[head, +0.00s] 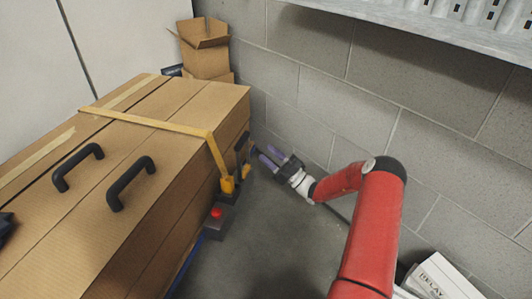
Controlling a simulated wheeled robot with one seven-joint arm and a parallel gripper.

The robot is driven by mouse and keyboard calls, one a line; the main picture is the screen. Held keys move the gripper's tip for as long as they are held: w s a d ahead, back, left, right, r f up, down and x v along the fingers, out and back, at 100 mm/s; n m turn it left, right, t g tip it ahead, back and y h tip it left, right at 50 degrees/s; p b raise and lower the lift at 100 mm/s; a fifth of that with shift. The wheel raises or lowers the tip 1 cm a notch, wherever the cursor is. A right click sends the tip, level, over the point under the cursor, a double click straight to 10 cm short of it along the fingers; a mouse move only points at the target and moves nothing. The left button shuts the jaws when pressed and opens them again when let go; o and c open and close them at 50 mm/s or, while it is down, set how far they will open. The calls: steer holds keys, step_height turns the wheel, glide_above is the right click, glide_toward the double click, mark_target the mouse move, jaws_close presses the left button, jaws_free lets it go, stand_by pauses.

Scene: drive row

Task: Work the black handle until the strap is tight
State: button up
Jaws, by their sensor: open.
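A large cardboard box (60,225) fills the left side of the head view. A yellow strap (150,121) runs across its top and down its right side to a yellow ratchet or buckle (228,184). A black handle (242,143) stands up beside the box's right side, just above the yellow fitting. My gripper (262,154), with purple fingers, is open just right of the black handle, pointing at it. I cannot tell whether the fingers touch or surround the handle. How tight the strap is cannot be judged.
Two black grab handles, one left (76,167) and one right (130,183), are on the box top. A red button on a grey housing (216,222) sits below the yellow fitting. A block wall (390,120) stands behind and right. Grey floor (275,230) is clear between box and arm.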

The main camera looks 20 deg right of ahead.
steer(key=v, duration=0.6)
steer(key=shift+a+r, duration=0.1)
steer(key=s+a+r+n+g+h+p, duration=0.2)
steer(key=s+a+r+n+g, duration=0.4)
steer(key=a+r+n+g, duration=0.45)
steer(key=s+a+r+n+g+h+p, duration=0.1)
steer(key=s+a+r+n+g+p, duration=0.1)
steer(key=s+a+r+n+g, duration=0.8)
steer(key=s+d+r+n+t+h+p, duration=0.2)
steer(key=s+d+r+n+t+h, duration=0.1)
steer(key=s+n, duration=0.3)
steer(key=s+d+r+n+t+h+p, duration=0.2)
steer(key=s+r+n+h, duration=0.4)
steer(key=n, duration=0.5)
steer(key=s+d+r+n+t+h+p, duration=0.2)
steer(key=s+d+r+n+t+h, duration=0.1)
steer(key=s+n, duration=0.5)
steer(key=shift+d+r+n+t+h, duration=0.35)
steer(key=shift+r+t+h, duration=0.2)
steer(key=shift+r+h, duration=0.15)
